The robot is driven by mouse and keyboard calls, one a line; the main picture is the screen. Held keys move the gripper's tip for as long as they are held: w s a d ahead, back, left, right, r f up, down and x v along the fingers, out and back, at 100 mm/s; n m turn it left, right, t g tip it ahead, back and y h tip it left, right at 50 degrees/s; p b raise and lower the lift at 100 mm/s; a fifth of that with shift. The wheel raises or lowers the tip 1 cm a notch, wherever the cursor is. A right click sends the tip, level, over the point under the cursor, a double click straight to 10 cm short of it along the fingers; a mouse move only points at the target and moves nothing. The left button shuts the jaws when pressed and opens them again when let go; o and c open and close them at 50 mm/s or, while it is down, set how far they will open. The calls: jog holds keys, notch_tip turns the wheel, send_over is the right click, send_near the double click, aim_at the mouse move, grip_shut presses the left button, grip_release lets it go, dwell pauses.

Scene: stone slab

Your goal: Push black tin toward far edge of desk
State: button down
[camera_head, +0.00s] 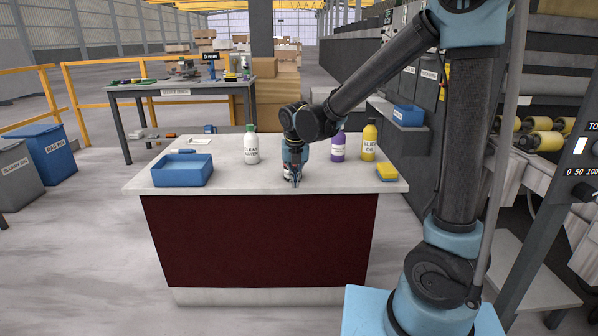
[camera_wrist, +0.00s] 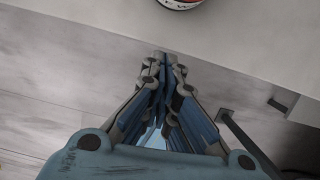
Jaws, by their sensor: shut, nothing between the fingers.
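My gripper (camera_head: 295,182) hangs pointing down at the near edge of the slab-topped desk (camera_head: 225,180), and its fingers are together with nothing between them. In the wrist view the closed fingertips (camera_wrist: 165,62) appear just short of the desk's pale top (camera_wrist: 250,40). A round can with a red and white label (camera_wrist: 180,3), probably the black tin, is cut off by the top of that view, apart from the fingertips. In the head view it is mostly hidden behind my gripper, so its full shape and colour cannot be told.
A blue tray (camera_head: 182,175) and a white bottle (camera_head: 251,148) stand left of my gripper. A purple bottle (camera_head: 338,148), a yellow bottle (camera_head: 369,142) and a yellow sponge (camera_head: 387,172) stand to the right.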

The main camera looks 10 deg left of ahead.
jog(key=shift+w+a+f, duration=0.25)
jog(key=shift+w+f, duration=0.1)
jog(key=shift+w, duration=0.35)
jog(key=shift+w+a+f, duration=0.2)
jog(key=shift+w+f, duration=0.1)
jog(key=shift+w, duration=0.45)
jog(key=shift+w+a+f, duration=0.25)
jog(key=shift+w+f, duration=0.1)
jog(key=shift+w, duration=0.35)
